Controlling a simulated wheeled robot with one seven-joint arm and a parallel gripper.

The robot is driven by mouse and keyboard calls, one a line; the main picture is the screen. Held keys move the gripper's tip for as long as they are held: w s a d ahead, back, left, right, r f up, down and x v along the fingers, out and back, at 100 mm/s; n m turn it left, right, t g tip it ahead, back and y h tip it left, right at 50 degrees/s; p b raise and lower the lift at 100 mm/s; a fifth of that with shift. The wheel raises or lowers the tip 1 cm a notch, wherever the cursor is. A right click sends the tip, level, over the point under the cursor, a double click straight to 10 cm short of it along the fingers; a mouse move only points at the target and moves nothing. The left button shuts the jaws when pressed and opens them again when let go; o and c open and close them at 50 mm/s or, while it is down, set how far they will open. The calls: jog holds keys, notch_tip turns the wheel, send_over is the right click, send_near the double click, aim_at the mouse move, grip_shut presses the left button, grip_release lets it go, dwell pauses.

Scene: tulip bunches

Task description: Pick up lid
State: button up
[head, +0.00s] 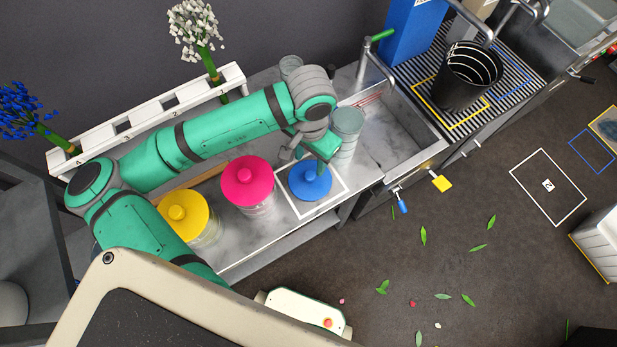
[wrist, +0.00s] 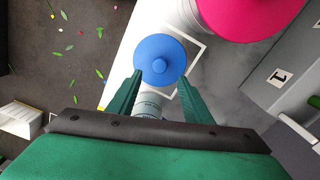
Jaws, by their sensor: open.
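A blue round lid (head: 311,181) with a knob sits on a clear jar inside a white square outline on the metal counter. It also shows in the wrist view (wrist: 160,60), between and just beyond my fingertips. My gripper (wrist: 160,82) is open, with one finger at each side of the lid's near edge; I cannot tell whether they touch it. In the head view my gripper (head: 325,155) is partly hidden by the arm, at the lid's back right. A pink lid (head: 247,182) and a yellow lid (head: 182,214) sit on jars to the left.
A glass container (head: 346,128) stands close behind my gripper, by the sink (head: 395,145). A white rack (head: 150,118) with flowers runs along the back. Leaves and petals lie scattered on the floor.

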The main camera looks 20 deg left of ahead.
aim_at(310, 175)
jog(key=shift+f, duration=4.1)
grip_shut()
